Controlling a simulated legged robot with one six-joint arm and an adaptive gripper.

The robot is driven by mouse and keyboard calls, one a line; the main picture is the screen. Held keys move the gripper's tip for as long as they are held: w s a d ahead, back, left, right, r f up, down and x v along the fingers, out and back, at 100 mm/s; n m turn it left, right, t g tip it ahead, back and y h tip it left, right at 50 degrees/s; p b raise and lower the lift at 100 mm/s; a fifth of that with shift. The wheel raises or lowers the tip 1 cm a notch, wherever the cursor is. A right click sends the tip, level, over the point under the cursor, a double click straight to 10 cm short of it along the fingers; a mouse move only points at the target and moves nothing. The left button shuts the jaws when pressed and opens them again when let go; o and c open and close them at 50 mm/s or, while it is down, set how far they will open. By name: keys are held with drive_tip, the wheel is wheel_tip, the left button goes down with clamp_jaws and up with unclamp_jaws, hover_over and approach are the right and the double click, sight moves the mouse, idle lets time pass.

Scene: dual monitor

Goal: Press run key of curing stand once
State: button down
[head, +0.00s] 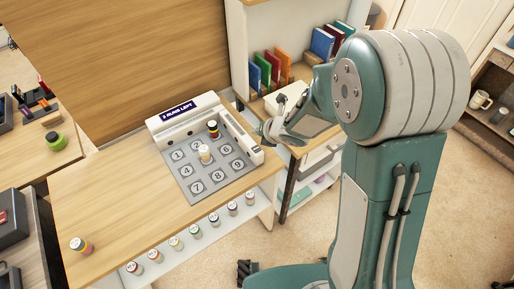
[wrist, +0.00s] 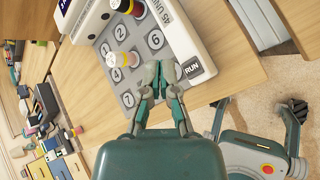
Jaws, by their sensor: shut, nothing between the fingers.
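The curing stand (head: 160,127) is a white frame around a grey pad (head: 188,187) of numbered spots, with a "2 RUNS LEFT" display (head: 179,111) at its back. In the head view my gripper (head: 268,131) is beside the stand's right side. One dark-capped bottle (head: 213,129) and one white-topped bottle (head: 205,153) stand on the pad.
Several small bottles (head: 195,231) line a lower shelf along the desk's front. One more bottle (head: 80,246) stands on the desk (head: 110,205) at front left. A shelf with coloured books (head: 272,66) is behind my arm. The desk left of the stand is mostly clear.

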hover_over(251, 146)
drive_tip(key=s+d, duration=0.2)
drive_tip(key=f, duration=0.4)
drive_tip(key=shift+a+f, duration=0.2)
drive_tip(key=shift+d+f, duration=0.1)
drive_tip(key=shift+f, duration=0.5)
drive_tip(key=shift+f, duration=0.1)
idle(0.3)
drive_tip(key=shift+f, duration=0.2)
drive_tip(key=shift+f, duration=0.4)
idle(0.7)
drive_tip(key=shift+r, duration=0.8)
drive_tip(key=shift+r, duration=2.5)
